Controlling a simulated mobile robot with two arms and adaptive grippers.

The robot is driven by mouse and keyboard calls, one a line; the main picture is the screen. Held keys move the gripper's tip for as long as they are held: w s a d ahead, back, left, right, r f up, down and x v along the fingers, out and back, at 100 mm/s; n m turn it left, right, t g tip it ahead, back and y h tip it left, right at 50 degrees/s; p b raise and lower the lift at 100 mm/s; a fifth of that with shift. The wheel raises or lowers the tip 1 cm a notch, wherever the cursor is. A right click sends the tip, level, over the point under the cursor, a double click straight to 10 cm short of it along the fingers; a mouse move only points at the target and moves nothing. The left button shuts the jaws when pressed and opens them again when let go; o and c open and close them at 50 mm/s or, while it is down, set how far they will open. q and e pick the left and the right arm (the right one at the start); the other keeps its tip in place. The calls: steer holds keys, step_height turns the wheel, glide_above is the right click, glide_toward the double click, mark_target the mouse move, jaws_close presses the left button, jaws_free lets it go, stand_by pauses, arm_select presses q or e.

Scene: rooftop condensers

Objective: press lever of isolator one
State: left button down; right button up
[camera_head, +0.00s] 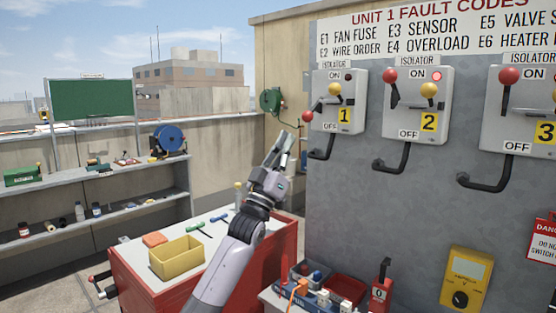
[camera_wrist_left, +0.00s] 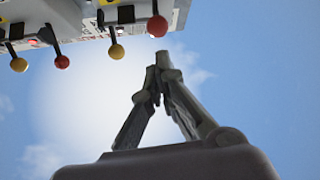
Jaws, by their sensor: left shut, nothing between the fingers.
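Isolator one (camera_head: 352,112) is a grey box on the wall with a yellow "1" label. Its red-knobbed lever (camera_head: 309,115) hangs low at the box's left, and a yellow knob (camera_head: 334,89) sits higher up. Its small lamp (camera_head: 348,77) looks dark. My left gripper (camera_head: 284,142) is shut and empty, pointing up, left of isolator one and apart from it in the picture. In the left wrist view its fingertips (camera_wrist_left: 165,68) meet against sky; red and yellow knobs show at upper left, but I cannot tell which isolator each belongs to. My right gripper is out of view.
Isolator two (camera_head: 411,118) has a lit red lamp; isolator three (camera_head: 532,103) is farther right. Bent black handles project below the boxes. Below my left arm stands a red cabinet (camera_head: 283,262) with a yellow bin (camera_head: 177,258). A yellow meter (camera_head: 467,278) hangs lower right.

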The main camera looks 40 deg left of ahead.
arm_select(q)
steer(key=shift+v, duration=2.65)
steer(key=shift+s+r, duration=0.1)
steer(key=shift+r, duration=0.05)
